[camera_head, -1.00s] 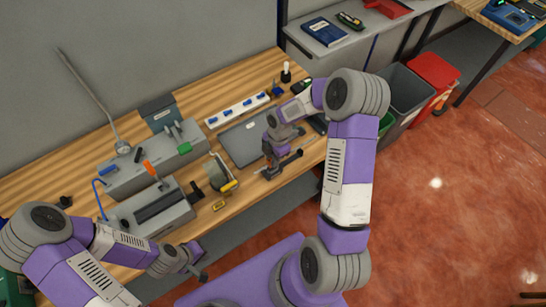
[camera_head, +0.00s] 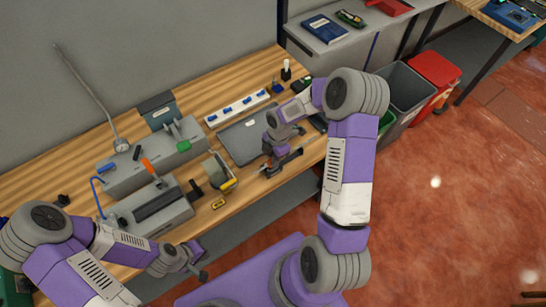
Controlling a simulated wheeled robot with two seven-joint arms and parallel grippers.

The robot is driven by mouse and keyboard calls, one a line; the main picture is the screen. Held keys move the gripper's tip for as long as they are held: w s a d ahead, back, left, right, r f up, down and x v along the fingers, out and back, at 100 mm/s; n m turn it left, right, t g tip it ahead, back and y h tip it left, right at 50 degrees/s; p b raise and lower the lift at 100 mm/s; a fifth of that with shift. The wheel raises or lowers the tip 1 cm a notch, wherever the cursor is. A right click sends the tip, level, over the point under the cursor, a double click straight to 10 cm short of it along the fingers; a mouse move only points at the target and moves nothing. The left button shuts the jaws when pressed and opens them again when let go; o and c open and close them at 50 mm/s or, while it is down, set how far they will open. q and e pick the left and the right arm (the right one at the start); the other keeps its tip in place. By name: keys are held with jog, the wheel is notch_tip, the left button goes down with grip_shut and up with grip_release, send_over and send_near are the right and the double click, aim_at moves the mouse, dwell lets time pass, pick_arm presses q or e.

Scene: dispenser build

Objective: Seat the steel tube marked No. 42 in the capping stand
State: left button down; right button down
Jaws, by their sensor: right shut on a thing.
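My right gripper (camera_head: 278,166) hangs low over the front right part of the workbench, just in front of a dark flat panel. It is shut on a small grey thing, mostly hidden by the fingers; no marking can be read. My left gripper (camera_head: 203,268) is off the bench's front edge at the lower left, apart from everything; its jaw opening is too small to make out. No tube marked No. 42 can be picked out.
Two grey machine blocks stand on the left, the rear one (camera_head: 180,152) with a green part, the front one (camera_head: 168,218) with a dark slot. A white power strip (camera_head: 237,107) and dark panel (camera_head: 240,143) lie behind. A small yellow piece (camera_head: 218,203) lies near the front edge.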

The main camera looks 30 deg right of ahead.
jog(key=shift+f+b, duration=0.5)
jog(key=shift+f, duration=0.1)
jog(key=c, duration=0.9)
grip_release()
jog(key=shift+o, duration=0.5)
jog(key=shift+o, duration=1.1)
jog(key=shift+r, duration=0.15)
jog(key=shift+r+p, duration=2.55)
jog(key=shift+r, duration=0.85)
